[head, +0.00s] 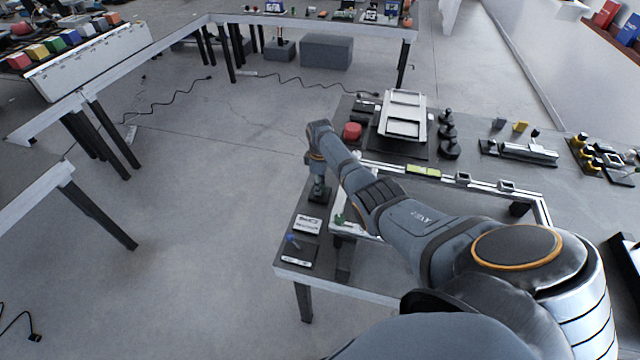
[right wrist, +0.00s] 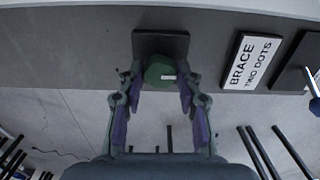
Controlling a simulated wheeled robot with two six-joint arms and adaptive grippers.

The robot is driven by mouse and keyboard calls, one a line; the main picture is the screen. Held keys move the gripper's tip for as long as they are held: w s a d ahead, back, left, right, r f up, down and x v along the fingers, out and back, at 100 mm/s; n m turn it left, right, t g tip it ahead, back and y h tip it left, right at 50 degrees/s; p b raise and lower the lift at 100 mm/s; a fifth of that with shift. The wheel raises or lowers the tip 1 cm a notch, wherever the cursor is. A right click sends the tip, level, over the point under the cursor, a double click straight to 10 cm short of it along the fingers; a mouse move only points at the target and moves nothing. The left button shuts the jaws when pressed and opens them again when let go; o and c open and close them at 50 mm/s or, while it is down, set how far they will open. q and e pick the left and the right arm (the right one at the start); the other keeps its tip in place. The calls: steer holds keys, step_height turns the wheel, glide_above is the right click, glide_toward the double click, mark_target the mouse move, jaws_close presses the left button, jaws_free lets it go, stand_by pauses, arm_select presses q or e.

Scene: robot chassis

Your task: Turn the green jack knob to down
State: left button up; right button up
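The green jack knob (right wrist: 158,70) shows in the right wrist view on a dark square base plate (right wrist: 160,42) near the table edge. A short white mark on the knob points to the right in that view. My right gripper (right wrist: 160,80) has its two fingers on either side of the knob, with a small gap seeming to show at each side. In the head view my right gripper (head: 318,183) reaches down over the dark base, and the knob is mostly hidden there. My left gripper is in neither view.
A blue-tipped lever (head: 292,240) stands near the table corner. A red button (head: 352,131) and white frame (head: 403,114) are farther back. Open floor lies left.

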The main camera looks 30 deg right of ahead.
steer(key=o, duration=0.5)
steer(key=shift+c, duration=0.2)
step_height(320, 180, up, 12)
stand_by(0.4)
